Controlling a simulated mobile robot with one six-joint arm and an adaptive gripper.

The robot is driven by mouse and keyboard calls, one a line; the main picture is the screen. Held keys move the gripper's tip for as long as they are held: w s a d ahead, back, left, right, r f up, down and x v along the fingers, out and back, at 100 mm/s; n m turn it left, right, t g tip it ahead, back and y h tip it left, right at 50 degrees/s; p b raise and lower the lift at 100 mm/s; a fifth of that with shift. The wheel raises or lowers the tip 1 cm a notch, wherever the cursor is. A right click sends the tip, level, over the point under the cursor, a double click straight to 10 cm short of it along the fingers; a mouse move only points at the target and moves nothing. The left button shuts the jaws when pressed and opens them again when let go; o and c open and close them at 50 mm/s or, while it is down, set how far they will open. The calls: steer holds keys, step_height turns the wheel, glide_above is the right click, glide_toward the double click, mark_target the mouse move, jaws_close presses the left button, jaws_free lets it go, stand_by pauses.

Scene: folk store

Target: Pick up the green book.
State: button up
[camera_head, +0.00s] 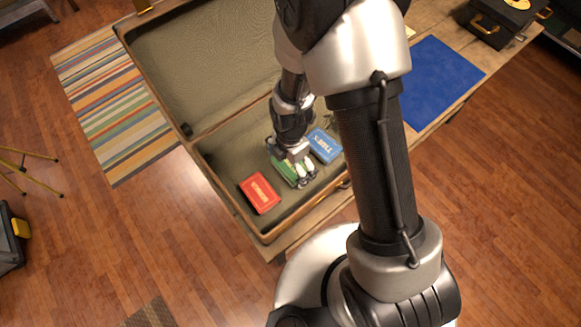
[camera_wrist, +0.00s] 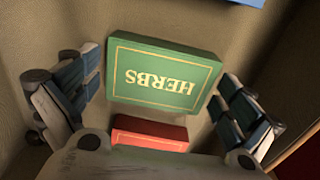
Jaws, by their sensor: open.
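The green book (camera_wrist: 160,78), lettered HERBS, lies in the open suitcase. In the head view the green book (camera_head: 285,172) is partly hidden under my gripper (camera_head: 300,170). In the wrist view my gripper (camera_wrist: 160,95) is open, with one finger on each side of the green book. A gap shows between the book and each finger. I cannot tell how high the fingertips are above the suitcase floor.
A red book (camera_head: 260,193) lies to the left in the suitcase (camera_head: 225,190), and a blue book (camera_head: 324,146) lies to the right, close to my gripper. The suitcase walls surround them. A blue mat (camera_head: 440,80) lies on the table to the right.

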steer(key=c, duration=1)
steer(key=shift+o, duration=0.2)
steer(key=shift+r, duration=0.2)
